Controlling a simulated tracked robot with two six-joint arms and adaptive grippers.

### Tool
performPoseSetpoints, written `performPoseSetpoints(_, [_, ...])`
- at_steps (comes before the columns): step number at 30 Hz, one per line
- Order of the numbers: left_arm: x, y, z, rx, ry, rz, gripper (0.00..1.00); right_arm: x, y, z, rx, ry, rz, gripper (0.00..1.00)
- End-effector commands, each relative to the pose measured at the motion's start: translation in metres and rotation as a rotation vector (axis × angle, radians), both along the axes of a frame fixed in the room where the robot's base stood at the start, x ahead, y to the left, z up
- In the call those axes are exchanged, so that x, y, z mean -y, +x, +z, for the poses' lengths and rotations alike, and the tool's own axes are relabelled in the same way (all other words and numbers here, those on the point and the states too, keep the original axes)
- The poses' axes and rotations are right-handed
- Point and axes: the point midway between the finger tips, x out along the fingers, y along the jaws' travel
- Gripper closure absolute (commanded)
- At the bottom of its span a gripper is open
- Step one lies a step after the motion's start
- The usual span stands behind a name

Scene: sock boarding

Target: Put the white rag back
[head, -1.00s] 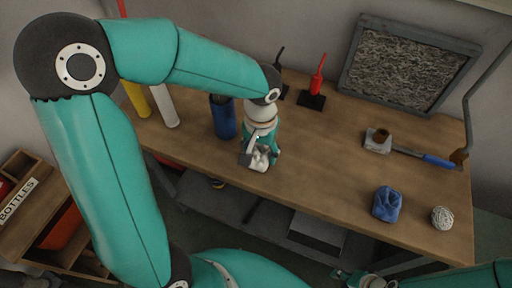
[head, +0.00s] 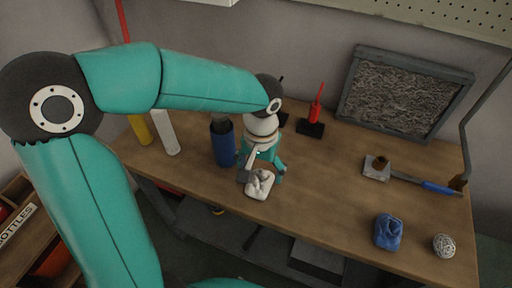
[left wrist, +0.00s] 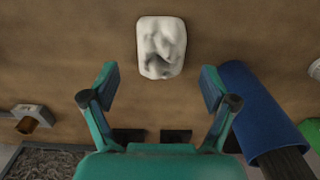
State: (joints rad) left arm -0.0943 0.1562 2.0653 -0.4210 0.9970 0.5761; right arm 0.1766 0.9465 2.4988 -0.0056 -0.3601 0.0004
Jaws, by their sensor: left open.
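The white rag (head: 260,184) lies crumpled on the wooden workbench (head: 325,205) near its front edge. In the left wrist view the rag (left wrist: 161,47) lies just beyond the fingertips, in line with the gap between them. My left gripper (head: 261,171) is open and empty, behind the rag in the head view. Its two spread fingers also show in the left wrist view (left wrist: 160,76). My right gripper is out of view.
A dark blue cylinder (head: 222,145) stands close to the left gripper. White (head: 165,133) and yellow (head: 140,129) cylinders stand further left. A blue rag (head: 388,232) and a pale ball (head: 444,245) lie at right.

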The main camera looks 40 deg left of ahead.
Motion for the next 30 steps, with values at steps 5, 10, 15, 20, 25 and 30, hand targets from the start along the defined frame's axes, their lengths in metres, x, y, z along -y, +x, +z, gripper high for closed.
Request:
performPoseSetpoints(5, [0.001, 0.001, 0.039, 0.005, -0.001, -0.002, 0.14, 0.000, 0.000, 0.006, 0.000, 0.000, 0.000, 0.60])
performPoseSetpoints(10, [0.000, 0.000, 0.064, 0.002, -0.001, -0.001, 0.14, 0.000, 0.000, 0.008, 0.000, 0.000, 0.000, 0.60])
performPoseSetpoints(15, [0.000, 0.000, 0.074, 0.000, 0.000, -0.001, 0.14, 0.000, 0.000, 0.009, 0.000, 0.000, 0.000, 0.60])
performPoseSetpoints(20, [0.000, 0.000, 0.074, 0.000, 0.000, -0.001, 0.14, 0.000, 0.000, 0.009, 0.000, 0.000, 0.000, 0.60])
performPoseSetpoints(25, [0.000, 0.000, 0.074, -0.001, 0.000, -0.001, 0.14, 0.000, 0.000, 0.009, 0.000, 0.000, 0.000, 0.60])
performPoseSetpoints(30, [0.000, 0.000, 0.074, -0.001, 0.000, -0.001, 0.14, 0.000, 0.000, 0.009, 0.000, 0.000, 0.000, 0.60])
